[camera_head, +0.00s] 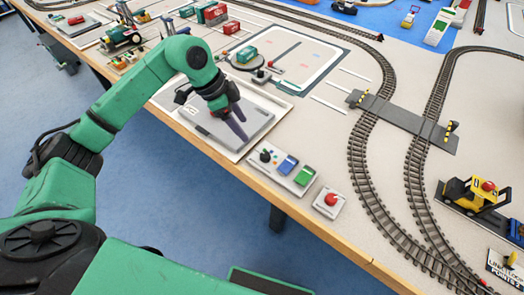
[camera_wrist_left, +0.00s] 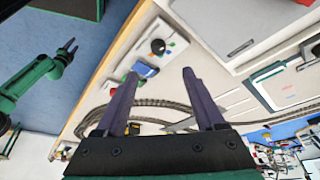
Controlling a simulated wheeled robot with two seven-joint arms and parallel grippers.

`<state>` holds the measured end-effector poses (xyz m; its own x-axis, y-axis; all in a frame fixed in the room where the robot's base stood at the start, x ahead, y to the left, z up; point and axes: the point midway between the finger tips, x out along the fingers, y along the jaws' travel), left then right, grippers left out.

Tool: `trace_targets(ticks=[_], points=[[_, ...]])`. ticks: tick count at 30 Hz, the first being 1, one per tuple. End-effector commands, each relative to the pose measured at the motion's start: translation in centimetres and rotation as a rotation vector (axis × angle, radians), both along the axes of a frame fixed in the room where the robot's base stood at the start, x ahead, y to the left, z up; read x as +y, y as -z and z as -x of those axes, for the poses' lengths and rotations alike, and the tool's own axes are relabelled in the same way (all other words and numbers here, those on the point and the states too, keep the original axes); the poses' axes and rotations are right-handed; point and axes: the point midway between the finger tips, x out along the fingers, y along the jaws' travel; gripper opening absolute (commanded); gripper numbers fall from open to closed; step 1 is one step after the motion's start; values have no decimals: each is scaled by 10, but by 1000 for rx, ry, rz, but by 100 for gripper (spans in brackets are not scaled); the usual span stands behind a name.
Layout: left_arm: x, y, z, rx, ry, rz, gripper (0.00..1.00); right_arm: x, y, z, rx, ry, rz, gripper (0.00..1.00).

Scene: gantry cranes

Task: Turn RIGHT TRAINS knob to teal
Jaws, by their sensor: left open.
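A black knob (camera_head: 265,156) sits on a light control panel (camera_head: 283,175) near the table's front edge. In the left wrist view the knob (camera_wrist_left: 158,46) has small coloured dots beside it, blue, green and red among them. Its label and pointer direction are too small to read. My left gripper (camera_head: 238,128) is open and empty, above the grey laptop-like plate, up and left of the knob and apart from it. In the left wrist view the knob shows beyond my left fingertips (camera_wrist_left: 160,73). My right gripper (camera_wrist_left: 72,46) shows small at the left there, open and empty.
A blue switch (camera_head: 287,165) and a green switch (camera_head: 304,176) share the panel. A red button (camera_head: 331,199) on its own box stands to the right. The grey plate (camera_head: 225,122) lies left of the panel. Train tracks (camera_head: 362,160) run further right.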

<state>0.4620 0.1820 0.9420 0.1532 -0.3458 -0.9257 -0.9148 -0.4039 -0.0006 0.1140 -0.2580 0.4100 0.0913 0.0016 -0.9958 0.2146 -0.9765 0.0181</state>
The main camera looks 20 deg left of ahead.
Motion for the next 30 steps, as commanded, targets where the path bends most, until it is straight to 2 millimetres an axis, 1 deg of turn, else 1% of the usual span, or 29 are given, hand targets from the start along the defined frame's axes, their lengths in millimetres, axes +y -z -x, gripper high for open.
trace_targets(ticks=[2, 5, 12, 15, 18, 22, 28, 29, 30], points=[[-4, 8, 0, 5, 2, 1, 71, 0, -2, 0, 0, 0, 0, 50], [-12, 27, -2, 5, 6, 3, 71, 0, -5, 0, 0, 1, 1, 50], [-37, 87, -12, 4, 8, 8, 71, -1, -12, 0, 0, 2, 2, 50], [-45, 108, -16, 3, 8, 7, 71, -1, -14, 0, 0, 2, 2, 50], [-51, 123, -19, 1, 8, 8, 71, -1, -14, 0, 0, 2, 2, 50], [-53, 132, -20, -1, 8, 6, 71, -1, -14, 0, 0, 3, 2, 50], [-53, 132, -21, -1, 8, 6, 71, -1, -14, 0, 0, 2, 2, 50], [-53, 132, -21, -1, 8, 6, 63, -1, -14, 0, 0, 2, 2, 50], [-53, 132, -21, -1, 8, 6, 48, -1, -14, 0, 0, 2, 2, 50]])
